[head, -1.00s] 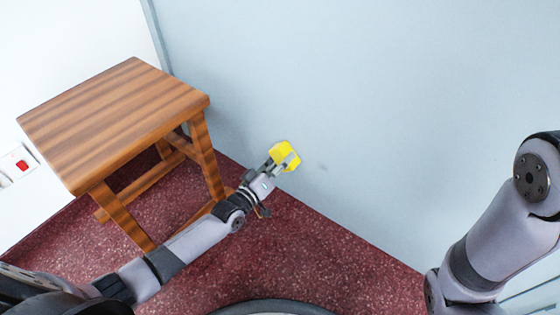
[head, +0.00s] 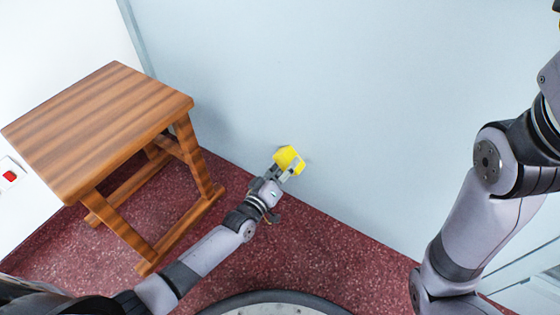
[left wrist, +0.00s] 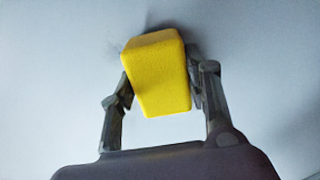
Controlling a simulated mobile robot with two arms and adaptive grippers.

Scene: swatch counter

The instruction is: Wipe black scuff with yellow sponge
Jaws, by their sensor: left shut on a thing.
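The yellow sponge (head: 287,156) is held between the fingers of my left gripper (head: 288,166), low in front of the pale blue wall. In the left wrist view the sponge (left wrist: 156,78) sits between both fingers, its far end at or very near the wall; I cannot tell for sure whether it touches. The black scuff is mostly hidden by the sponge. A faint dark smudge (left wrist: 119,45) shows beside the sponge's upper left edge, hard to tell from shadow. My right arm is at the right of the head view, its gripper out of frame.
A striped wooden stool (head: 98,118) stands to the left, close to the wall. The pale blue wall (head: 370,90) is bare to the right of the sponge. The speckled red floor (head: 330,240) is clear along the wall. A red switch (head: 10,176) is at far left.

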